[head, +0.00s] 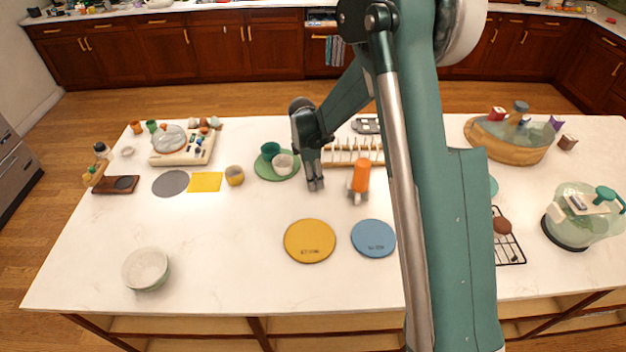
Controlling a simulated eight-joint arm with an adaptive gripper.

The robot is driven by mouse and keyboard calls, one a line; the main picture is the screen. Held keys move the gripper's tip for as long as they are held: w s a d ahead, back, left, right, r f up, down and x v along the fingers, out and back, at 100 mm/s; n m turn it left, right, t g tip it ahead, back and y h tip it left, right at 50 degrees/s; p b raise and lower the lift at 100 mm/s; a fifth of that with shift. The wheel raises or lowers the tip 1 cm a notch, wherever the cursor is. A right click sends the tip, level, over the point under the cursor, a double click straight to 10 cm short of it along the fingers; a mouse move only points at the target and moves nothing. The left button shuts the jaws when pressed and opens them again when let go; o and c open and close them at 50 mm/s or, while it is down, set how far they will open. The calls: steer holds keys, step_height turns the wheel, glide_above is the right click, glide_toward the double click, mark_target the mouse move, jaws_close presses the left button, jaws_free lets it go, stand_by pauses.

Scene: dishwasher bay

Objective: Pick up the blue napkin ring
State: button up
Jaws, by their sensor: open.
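I cannot make out a blue napkin ring for certain. A small blue thing (523,122) shows in the clear, wooden-based tray at the back right, too small to tell whether it is a ring. My gripper (316,184) is open and empty, pointing down over the middle of the counter. It is between the green plate (264,172) on its left and an orange cylinder (361,174) on its right. My arm hides part of the counter right of the middle.
A yellow disc (310,241) and a blue disc (373,238) lie in front of my gripper. A wooden rack (345,155) stands behind it. A bowl (146,268) is front left; a glass pot (584,215) is right. The front left-centre counter is clear.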

steer(key=shift+c, duration=0.6)
steer(key=c, duration=0.7)
steer(key=shift+r, duration=0.1)
steer(key=shift+r, duration=4.95)
